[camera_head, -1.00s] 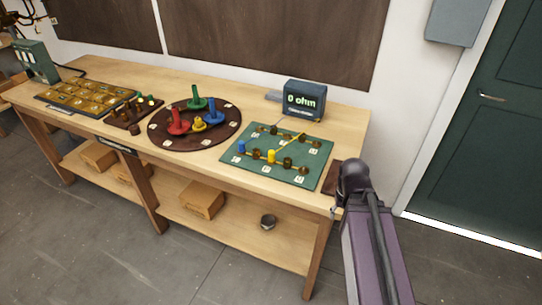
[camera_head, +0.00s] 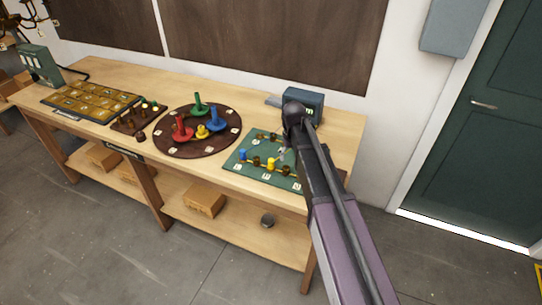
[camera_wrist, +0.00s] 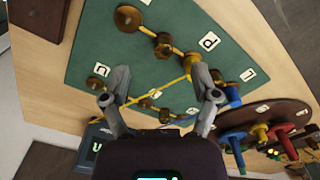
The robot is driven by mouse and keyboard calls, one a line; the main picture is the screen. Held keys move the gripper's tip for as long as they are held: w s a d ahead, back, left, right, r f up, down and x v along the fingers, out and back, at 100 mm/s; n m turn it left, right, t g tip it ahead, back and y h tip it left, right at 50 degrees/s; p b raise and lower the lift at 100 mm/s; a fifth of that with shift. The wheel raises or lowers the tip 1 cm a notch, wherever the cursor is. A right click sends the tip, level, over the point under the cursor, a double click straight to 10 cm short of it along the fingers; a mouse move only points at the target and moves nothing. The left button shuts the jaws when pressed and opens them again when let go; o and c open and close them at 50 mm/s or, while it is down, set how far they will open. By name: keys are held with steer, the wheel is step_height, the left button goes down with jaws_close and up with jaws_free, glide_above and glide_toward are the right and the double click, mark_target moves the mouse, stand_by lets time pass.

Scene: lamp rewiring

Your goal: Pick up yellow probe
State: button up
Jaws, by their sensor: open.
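The yellow probe (camera_head: 271,163) stands upright on the green board (camera_head: 234,166), in the near row of posts. In the wrist view its yellow top (camera_wrist: 192,60) shows just beyond the right fingertip, partly hidden, with a yellow lead (camera_wrist: 160,88) running down-left. My gripper (camera_wrist: 162,76) is open and empty above the green board, its fingers spread to either side of the lead. I cannot tell whether a finger touches anything. In the head view my arm covers the right part of the board.
A blue probe (camera_head: 242,154) stands left of the yellow one. A meter (camera_head: 304,100) is behind the board. A round brown board (camera_head: 168,146) with red, green, blue and yellow pegs lies to the left. Brass posts (camera_wrist: 163,44) crowd the green board.

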step_height(320, 180, up, 4)
steer(key=f+n+p, duration=0.1)
steer(key=p, duration=0.1)
glide_above(271, 160)
steer(key=shift+w+r, duration=0.25)
steer(key=shift+f, duration=0.2)
step_height(271, 160, down, 8)
steer(key=b, duration=0.8)
steer(key=shift+f, duration=0.15)
steer(key=shift+s+f+b, duration=0.2)
steer(key=shift+f+b, duration=2.4)
steer(key=shift+b, duration=0.15)
jaws_close()
